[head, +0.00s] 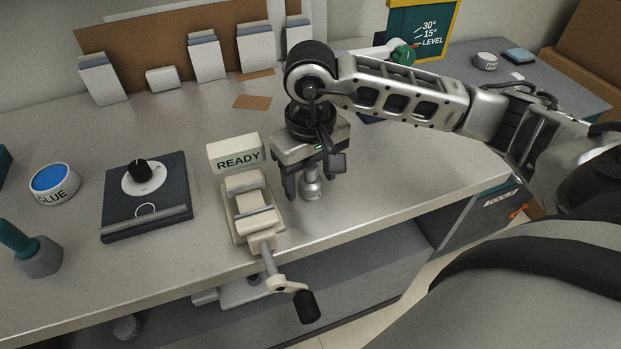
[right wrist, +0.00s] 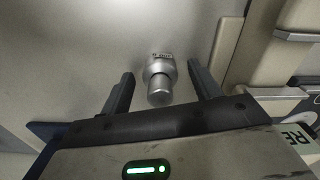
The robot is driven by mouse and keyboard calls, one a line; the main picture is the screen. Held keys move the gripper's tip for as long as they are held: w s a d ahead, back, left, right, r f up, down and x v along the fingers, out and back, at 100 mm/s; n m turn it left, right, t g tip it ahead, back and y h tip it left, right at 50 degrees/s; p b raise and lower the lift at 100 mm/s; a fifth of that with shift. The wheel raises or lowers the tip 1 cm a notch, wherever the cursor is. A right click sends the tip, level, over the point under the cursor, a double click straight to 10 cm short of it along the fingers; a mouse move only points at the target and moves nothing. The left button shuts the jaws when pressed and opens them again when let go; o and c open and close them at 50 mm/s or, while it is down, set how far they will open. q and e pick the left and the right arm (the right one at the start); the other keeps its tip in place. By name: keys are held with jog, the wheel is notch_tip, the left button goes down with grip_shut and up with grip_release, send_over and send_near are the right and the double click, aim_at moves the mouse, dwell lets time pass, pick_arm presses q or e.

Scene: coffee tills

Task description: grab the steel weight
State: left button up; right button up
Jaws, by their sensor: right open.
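The steel weight (head: 311,184) is a small silver cylinder with a narrower knob, standing on the grey counter just right of the cream vise. My right gripper (head: 308,190) is above it, pointing down, with its dark fingers open on either side. In the right wrist view the weight (right wrist: 159,80) shows between the two spread fingertips (right wrist: 160,78), with a gap on each side. Its knob points towards the gripper. My left gripper is in neither view.
The cream vise (head: 246,213) with a crank and a READY sign (head: 236,153) stands close left of the weight. A dark dial box (head: 146,196) and a glue tub (head: 54,183) are further left. The counter's front edge is near. Bare counter lies right of the gripper.

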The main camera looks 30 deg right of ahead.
jog(key=c, duration=1.2)
jog(key=shift+c, duration=0.2)
jog(key=shift+r, duration=0.2)
